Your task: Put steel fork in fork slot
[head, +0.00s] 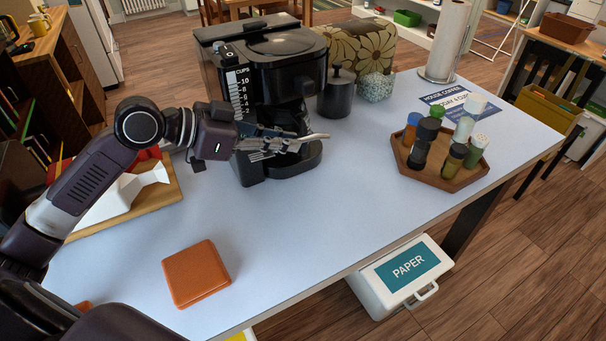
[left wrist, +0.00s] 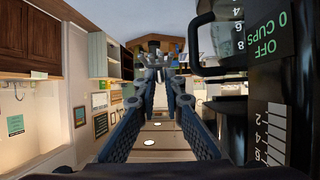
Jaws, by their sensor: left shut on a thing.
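My left gripper (head: 287,141) is in front of the black coffee maker, above the pale tabletop. It is shut on a silvery steel fork (head: 311,137). The fork lies across the fingers, with what look like its tines on the left side. In the left wrist view, the gripper fingers (left wrist: 158,82) reach forward and meet on the small, dark-looking fork (left wrist: 152,58). I cannot make out a fork slot in either view. My right gripper is not in view.
The coffee maker (head: 263,75) stands close behind the left gripper. A wooden tray (head: 433,174) of several bottles is on the right. A brown square case (head: 196,274) lies in front. A board (head: 167,197) with a white object is at left. The table's middle is clear.

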